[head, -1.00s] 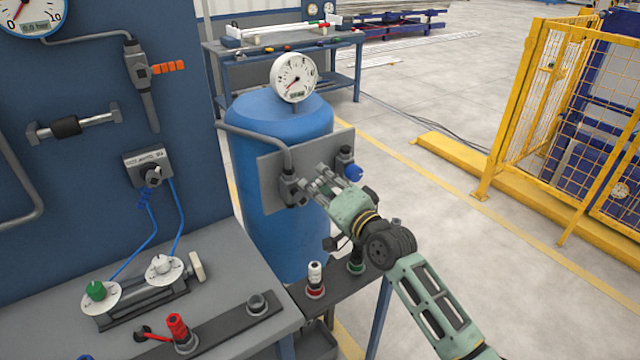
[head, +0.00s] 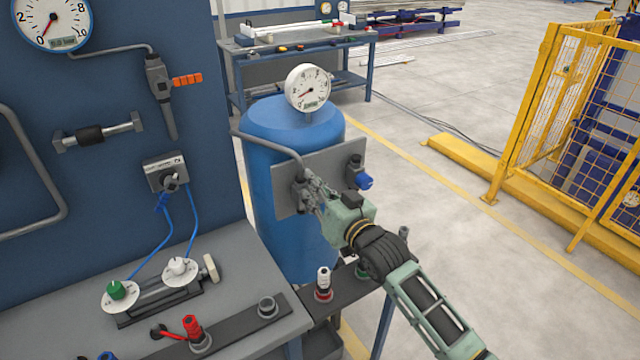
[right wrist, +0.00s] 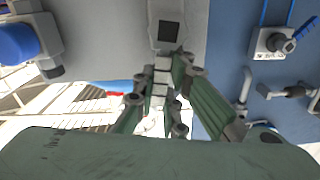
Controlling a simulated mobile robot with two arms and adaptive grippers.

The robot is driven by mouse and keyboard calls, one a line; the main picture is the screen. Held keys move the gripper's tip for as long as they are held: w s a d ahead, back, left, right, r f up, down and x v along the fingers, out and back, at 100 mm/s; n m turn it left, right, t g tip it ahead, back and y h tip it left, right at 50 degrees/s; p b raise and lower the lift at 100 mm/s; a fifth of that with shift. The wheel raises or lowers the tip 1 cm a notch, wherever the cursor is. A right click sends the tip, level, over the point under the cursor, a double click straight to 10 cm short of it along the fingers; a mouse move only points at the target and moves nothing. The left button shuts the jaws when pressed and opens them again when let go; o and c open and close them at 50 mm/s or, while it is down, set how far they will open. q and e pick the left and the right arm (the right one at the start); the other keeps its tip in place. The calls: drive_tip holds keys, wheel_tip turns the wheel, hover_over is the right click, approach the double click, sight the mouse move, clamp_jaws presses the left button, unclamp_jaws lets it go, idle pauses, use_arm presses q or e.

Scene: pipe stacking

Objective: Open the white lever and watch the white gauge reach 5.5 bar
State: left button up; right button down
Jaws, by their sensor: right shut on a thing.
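The white gauge (head: 307,88) stands on top of the blue tank (head: 292,127). Its red needle points to the lower left, near the low end, and its small display is too small to read. My right gripper (head: 308,192) is at the valve on the left part of the grey plate on the tank. In the right wrist view its fingers are shut on a pale lever (right wrist: 160,89), which runs down from a grey valve body (right wrist: 168,30). The fingers mostly hide the lever in the head view. My left gripper is not in view.
A blue-knobbed valve (head: 361,180) sits close right of my right gripper. A grey pipe (head: 268,143) runs to the held valve. Red-and-white (head: 323,284) and other fittings stand on the bench below. A yellow fence (head: 560,110) is far right, with clear floor between.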

drive_tip(key=shift+s+a+n, duration=0.25)
drive_tip(key=shift+a+n, duration=0.15)
drive_tip(key=shift+n, duration=0.6)
drive_tip(key=shift+f, duration=0.1)
drive_tip(key=c, duration=1.8)
unclamp_jaws()
drive_tip(key=shift+s, duration=0.1)
drive_tip(key=v, duration=1.2)
drive_tip(key=shift+a, duration=0.1)
